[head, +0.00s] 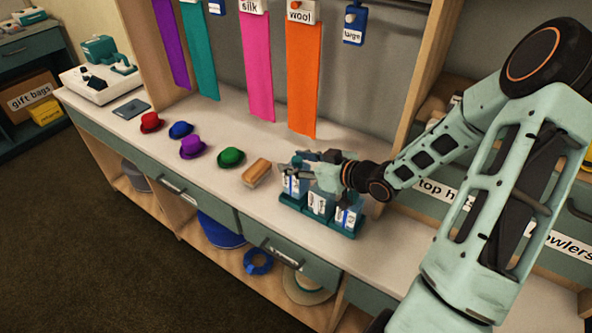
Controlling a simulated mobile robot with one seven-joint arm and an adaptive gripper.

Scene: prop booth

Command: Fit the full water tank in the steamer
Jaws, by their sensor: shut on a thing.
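A teal rack (320,224) on the counter holds a row of clear tanks with white and blue labels. My gripper (289,172) is over the rack's left end, shut on the top of the leftmost water tank (292,188). That tank is upright and still at the rack; I cannot tell whether it is lifted at all. A middle tank (317,204) and a right tank (347,217) stand beside it. The label writing and water levels are too small to read. A white and teal machine (92,84), which looks like the steamer, stands at the counter's far left end.
Small red (151,122), blue (181,130), purple (193,147) and green (231,157) hats and a wooden-backed brush (256,173) lie between rack and machine. A dark flat pad (131,109) lies by the machine. Ribbons (257,70) hang behind. The counter's front strip is mostly clear.

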